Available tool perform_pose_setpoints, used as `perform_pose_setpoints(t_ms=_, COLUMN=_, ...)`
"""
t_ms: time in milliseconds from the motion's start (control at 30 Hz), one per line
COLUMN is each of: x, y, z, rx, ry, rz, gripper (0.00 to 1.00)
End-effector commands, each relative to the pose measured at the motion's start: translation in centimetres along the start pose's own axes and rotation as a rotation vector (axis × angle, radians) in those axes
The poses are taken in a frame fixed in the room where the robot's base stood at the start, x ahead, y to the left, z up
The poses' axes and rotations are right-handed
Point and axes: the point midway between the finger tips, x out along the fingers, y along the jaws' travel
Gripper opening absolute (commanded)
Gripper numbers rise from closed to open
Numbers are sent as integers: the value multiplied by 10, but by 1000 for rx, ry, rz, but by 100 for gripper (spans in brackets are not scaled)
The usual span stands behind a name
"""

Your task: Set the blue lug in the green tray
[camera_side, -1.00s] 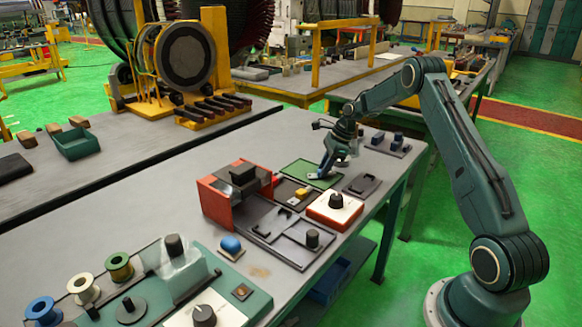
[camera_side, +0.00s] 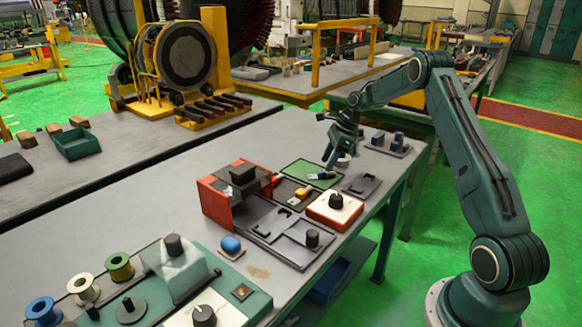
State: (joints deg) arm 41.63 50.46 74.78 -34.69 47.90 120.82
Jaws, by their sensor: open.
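The green tray (camera_side: 297,168) lies flat on the grey bench, right of the middle of the picture. The blue lug (camera_side: 323,175), small with a pale metal end, lies in the tray near its front right side. My gripper (camera_side: 328,167) is open and points down just above the lug, at the tray's right side. The fingertips are small here, and any slight contact with the lug is hard to tell.
A red-and-white box with a black knob (camera_side: 335,209) stands in front of the tray. A dark tray with a yellow piece (camera_side: 301,193) is at its front left. A dark plate with blue-grey blocks (camera_side: 390,146) lies to the right. Open bench (camera_side: 230,145) extends left.

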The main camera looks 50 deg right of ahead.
Motion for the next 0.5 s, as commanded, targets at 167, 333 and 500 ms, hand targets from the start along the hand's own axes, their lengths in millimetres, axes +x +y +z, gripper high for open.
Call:
perform_pose_setpoints(t_ms=167, x=-31, y=-1, z=0, rx=0, ry=0, rz=-4, gripper=45)
perform_pose_setpoints(t_ms=333, x=-58, y=-1, z=0, rx=-1, ry=-1, rz=-4, gripper=45)
perform_pose_setpoints(t_ms=500, x=-79, y=-1, z=0, rx=0, ry=-1, rz=-3, gripper=45)
